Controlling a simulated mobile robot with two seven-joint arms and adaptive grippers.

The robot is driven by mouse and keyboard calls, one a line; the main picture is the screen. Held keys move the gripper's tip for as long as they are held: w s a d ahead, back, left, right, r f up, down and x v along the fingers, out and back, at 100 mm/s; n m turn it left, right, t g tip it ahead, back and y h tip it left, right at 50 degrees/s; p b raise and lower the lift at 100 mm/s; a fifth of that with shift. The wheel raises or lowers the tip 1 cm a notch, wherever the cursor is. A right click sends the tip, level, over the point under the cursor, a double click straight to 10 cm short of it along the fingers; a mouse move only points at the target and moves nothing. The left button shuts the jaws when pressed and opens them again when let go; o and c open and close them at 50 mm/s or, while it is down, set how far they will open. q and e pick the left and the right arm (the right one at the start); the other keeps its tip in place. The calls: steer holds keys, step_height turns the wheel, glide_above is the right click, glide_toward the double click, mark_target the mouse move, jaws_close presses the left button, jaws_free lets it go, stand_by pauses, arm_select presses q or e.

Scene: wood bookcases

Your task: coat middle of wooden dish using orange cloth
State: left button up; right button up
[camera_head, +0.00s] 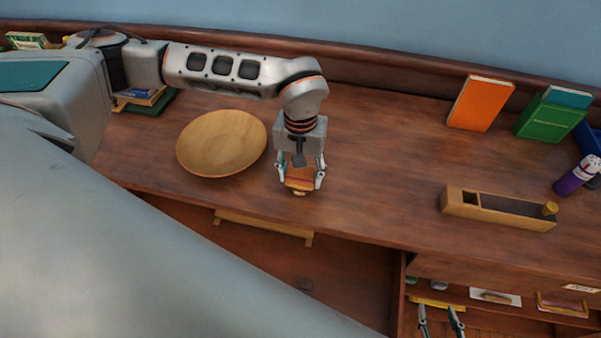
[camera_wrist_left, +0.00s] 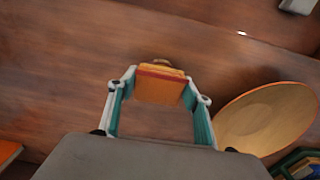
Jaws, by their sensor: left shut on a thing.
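The wooden dish (camera_head: 221,143) is a round, shallow, light-wood bowl on the dark wood top, left of my left gripper. It also shows at the right of the left wrist view (camera_wrist_left: 265,118). My left gripper (camera_head: 300,182) points down, just right of the dish, and is shut on the orange cloth (camera_head: 300,184). The cloth looks like a thick folded pad with a reddish band in the left wrist view (camera_wrist_left: 161,86). I cannot tell whether it touches the wood top. My right gripper (camera_head: 439,318) shows at the bottom edge, fingers apart and empty.
Books lie behind the dish (camera_head: 148,100). An orange book (camera_head: 480,103) and a green book (camera_head: 549,117) stand at the back right. The top between gripper and box is clear.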

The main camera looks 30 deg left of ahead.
arm_select(q)
steer(key=shift+r+p, duration=2.5)
steer(key=shift+r, duration=1)
